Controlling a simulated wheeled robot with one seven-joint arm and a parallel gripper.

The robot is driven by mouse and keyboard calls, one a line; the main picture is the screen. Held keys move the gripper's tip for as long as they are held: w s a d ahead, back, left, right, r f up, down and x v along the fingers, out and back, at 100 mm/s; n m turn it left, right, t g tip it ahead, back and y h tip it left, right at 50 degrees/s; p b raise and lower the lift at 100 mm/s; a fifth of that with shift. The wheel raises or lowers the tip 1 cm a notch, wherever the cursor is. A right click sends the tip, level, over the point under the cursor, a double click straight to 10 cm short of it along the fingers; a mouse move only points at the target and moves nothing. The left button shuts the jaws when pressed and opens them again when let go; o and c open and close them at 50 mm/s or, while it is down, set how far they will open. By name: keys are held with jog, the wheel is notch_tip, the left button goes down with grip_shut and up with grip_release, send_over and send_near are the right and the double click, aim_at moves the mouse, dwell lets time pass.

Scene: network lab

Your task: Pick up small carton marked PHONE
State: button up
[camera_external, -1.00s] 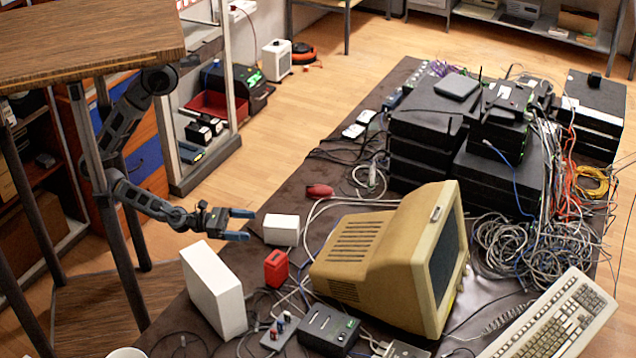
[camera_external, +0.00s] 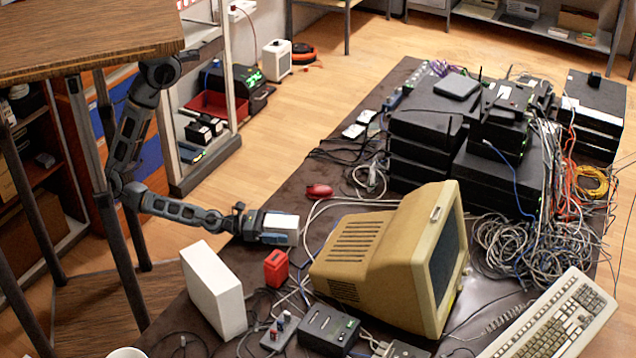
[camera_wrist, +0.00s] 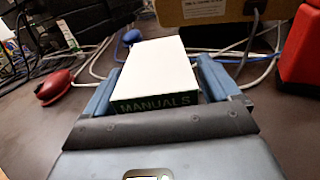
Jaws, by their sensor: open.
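A small white carton (camera_external: 281,221) lies on the dark table left of the old beige monitor. In the wrist view, the carton (camera_wrist: 155,68) shows a dark near face with the green word MANUALS; I see no PHONE marking in any view. My gripper (camera_external: 279,229) is low at the table with its blue fingers on either side of this carton. In the wrist view, my gripper (camera_wrist: 160,78) is open, with the carton between the fingers and narrow gaps along its sides. The larger white box (camera_external: 215,288) stands nearer the camera, with no readable label.
A red box (camera_external: 276,268) stands close by, and appears at the right of the wrist view (camera_wrist: 299,45). A red mouse (camera_external: 319,191) lies beyond the carton. The beige monitor (camera_external: 385,262) and loose cables crowd the right side.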

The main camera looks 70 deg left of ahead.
jog(key=shift+w+d, duration=0.1)
jog(key=shift+w, duration=0.2)
jog(key=c, duration=1.2)
jog(key=shift+o, duration=0.2)
jog(key=shift+r, duration=0.1)
